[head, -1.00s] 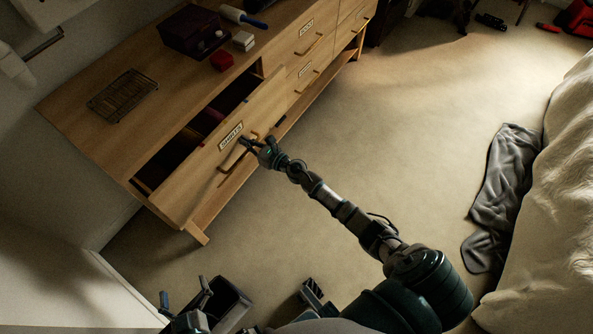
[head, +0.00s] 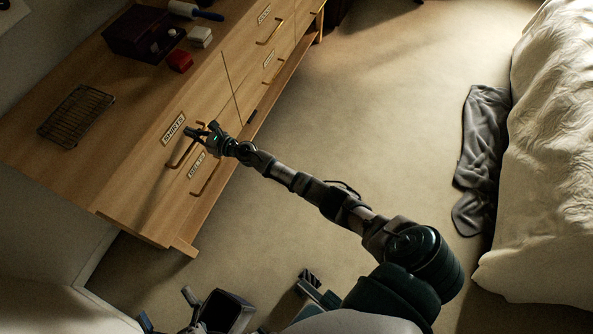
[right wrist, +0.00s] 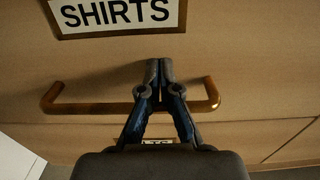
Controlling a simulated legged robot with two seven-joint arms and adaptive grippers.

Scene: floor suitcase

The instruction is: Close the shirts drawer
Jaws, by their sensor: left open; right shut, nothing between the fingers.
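The shirts drawer (head: 143,188) has a wood front with a SHIRTS label (head: 173,128) and a bar handle (head: 183,153). No gap shows between its front and the dresser top in the head view. My right gripper (head: 203,132) is shut and empty at the drawer front. In the right wrist view its fingertips (right wrist: 158,70) lie across the handle (right wrist: 90,107), just below the label (right wrist: 118,16). They look close against the front; contact is not certain. My left gripper (head: 168,310) is open and empty, low in the head view, away from the dresser.
The dresser top holds a wire rack (head: 76,116), a dark box (head: 142,33), a red box (head: 180,61) and a white box (head: 200,37). A lower drawer label (head: 197,165) sits beneath the shirts drawer. Carpet (head: 350,110) is clear between dresser and bed (head: 550,150); a grey cloth (head: 483,140) hangs there.

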